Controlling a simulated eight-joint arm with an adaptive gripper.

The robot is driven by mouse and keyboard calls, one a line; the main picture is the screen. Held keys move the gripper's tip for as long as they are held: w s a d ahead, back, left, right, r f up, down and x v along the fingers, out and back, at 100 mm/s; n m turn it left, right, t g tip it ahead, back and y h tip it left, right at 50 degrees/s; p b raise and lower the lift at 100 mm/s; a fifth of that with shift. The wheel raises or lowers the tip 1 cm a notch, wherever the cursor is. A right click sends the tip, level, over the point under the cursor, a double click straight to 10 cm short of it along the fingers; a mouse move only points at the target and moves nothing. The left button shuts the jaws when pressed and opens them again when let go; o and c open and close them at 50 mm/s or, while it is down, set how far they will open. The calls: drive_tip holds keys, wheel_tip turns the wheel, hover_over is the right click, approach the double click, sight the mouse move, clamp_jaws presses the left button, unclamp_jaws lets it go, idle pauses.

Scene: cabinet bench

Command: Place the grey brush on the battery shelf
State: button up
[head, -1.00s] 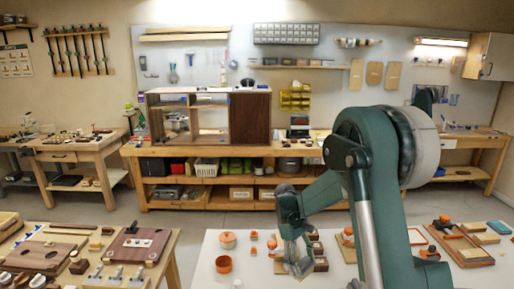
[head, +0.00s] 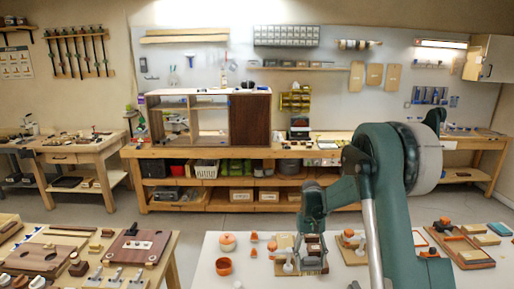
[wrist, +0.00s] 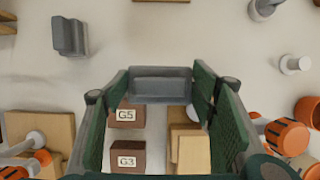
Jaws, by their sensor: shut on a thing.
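My gripper (head: 312,262) is low over the near white table in the head view. In the wrist view my gripper (wrist: 161,98) has its green-padded fingers on both sides of a grey block-shaped piece, which appears to be the grey brush (wrist: 161,84); any bristles are hidden. Small brown blocks labelled G5 (wrist: 127,114) and G3 (wrist: 124,157) show below and between the fingers. An open-fronted cabinet (head: 191,91) with shelves stands on the back bench. I cannot tell which of its shelves is the battery shelf.
The white table (head: 262,276) also holds an orange cup (head: 224,266) and several small parts. Another grey piece (wrist: 70,36) lies upper left in the wrist view. A wooden table (head: 165,270) with boards stands at left. Open floor (head: 215,222) separates these from the back bench (head: 300,153).

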sight(311, 258)
drive_tip(key=shift+r, duration=0.15)
idle(0.5)
wheel_tip(311, 258, up, 11)
drive_tip(key=shift+f, duration=0.15)
drive_tip(key=s+a+f+m+y+b, duration=0.1)
drive_tip(key=s+a+m, duration=0.2)
drive_tip(key=a, duration=0.9)
drive_tip(key=s+a+m+t+y+b, duration=0.1)
drive_tip(key=s+a+m, duration=0.1)
drive_tip(key=a, duration=1)
drive_tip(key=s+a+f+m+y+b, duration=0.1)
drive_tip(key=s+a+m, duration=0.2)
drive_tip(key=a, duration=0.9)
drive_tip(key=s+a+r+m+t+y+b, duration=0.15)
drive_tip(key=s+a+m, duration=0.35)
drive_tip(key=s+a, duration=1.1)
drive_tip(key=s+a+m+t+b, duration=0.2)
drive_tip(key=s+a+m, duration=0.3)
drive_tip(key=s+a, duration=1.1)
wheel_tip(311, 258, down, 23)
drive_tip(key=w+a, duration=0.2)
drive_tip(key=shift+w+r, duration=0.15)
drive_tip(key=shift+r, duration=0.05)
drive_tip(key=shift+f+b, duration=0.55)
drive_tip(key=shift+f, duration=2.6)
